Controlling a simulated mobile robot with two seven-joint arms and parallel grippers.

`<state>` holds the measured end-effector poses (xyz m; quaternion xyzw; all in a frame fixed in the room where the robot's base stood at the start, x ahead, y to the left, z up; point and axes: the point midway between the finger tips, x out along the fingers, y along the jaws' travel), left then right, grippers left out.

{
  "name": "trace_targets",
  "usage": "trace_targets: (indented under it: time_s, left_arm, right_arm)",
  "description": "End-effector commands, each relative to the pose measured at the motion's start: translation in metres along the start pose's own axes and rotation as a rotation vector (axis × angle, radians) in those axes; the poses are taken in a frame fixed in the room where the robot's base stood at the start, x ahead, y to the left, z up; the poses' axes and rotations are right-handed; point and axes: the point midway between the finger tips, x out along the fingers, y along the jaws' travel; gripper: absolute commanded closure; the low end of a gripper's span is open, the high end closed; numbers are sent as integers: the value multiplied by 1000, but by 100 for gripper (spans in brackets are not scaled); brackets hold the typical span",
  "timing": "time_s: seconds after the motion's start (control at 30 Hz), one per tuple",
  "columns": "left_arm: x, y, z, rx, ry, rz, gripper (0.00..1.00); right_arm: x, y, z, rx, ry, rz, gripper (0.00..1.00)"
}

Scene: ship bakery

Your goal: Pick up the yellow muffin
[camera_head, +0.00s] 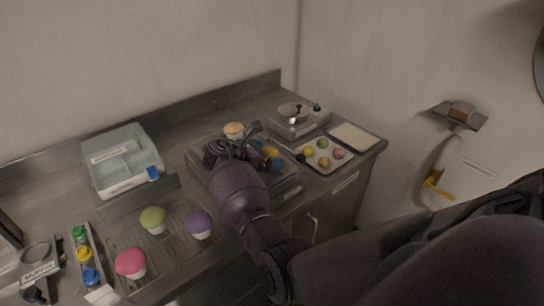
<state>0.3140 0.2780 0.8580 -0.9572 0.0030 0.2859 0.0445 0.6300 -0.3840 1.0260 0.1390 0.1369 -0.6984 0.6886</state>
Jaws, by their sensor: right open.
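A muffin with a yellow-orange top (234,129) stands upright at the back of the counter, just behind my right gripper. My right gripper (262,143) is over the tray in the middle of the counter, its fingers to the right of this muffin and apart from it in the picture. It is open; no muffin shows between its fingers. The hand hides part of the tray and some small yellow and blue items (271,153) beside the fingers. My left gripper is not in view.
Green (152,218), purple (200,224) and pink (131,262) muffins stand on a rack in front. A clear divided box (124,160) is at left, a scale (298,122) at back right. A tray of small coloured balls (324,164) and a pale board (354,138) lie at right.

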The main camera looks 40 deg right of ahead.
Motion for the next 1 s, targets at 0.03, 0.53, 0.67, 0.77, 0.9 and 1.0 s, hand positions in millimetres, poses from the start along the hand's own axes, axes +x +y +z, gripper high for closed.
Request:
trace_targets:
  time_s: [0.03, 0.53, 0.67, 0.77, 0.9, 1.0]
  left_arm:
    - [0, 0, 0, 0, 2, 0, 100]
    - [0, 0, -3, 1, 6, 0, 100]
    - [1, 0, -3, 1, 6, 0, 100]
    - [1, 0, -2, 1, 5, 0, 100]
    - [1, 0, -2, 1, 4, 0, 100]
    - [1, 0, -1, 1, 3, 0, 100]
  right_arm:
    - [0, -1, -1, 0, 0, 0, 2]
    - [0, -1, -2, 0, 0, -1, 31]
    - [0, -1, -2, 0, 0, -1, 41]
    - [0, -1, -2, 0, 0, -1, 41]
    - [-1, -1, 0, 1, 0, -1, 41]
    - [-3, -1, 5, 1, -1, 0, 41]
